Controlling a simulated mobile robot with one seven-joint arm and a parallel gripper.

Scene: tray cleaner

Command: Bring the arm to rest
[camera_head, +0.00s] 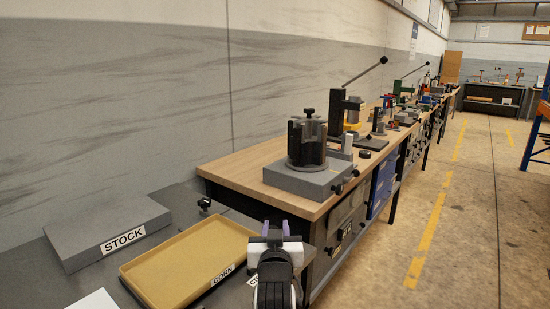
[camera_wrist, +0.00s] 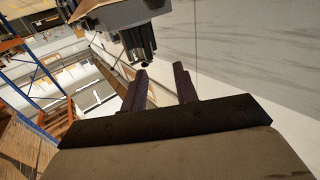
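My gripper (camera_head: 275,229) is at the bottom centre of the head view, just right of the tan tray and in front of the wooden bench. In the wrist view its two dark fingers (camera_wrist: 160,70) stand apart with nothing between them, so it is open and empty. A grey block labelled STOCK (camera_head: 108,226) lies at the left.
A wooden bench (camera_head: 243,163) runs along the wall. On its near end stands a grey fixture (camera_head: 308,180) with dark upright parts, also upside down in the wrist view (camera_wrist: 138,38). Other tools stand behind. Open floor (camera_head: 465,240) lies to the right.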

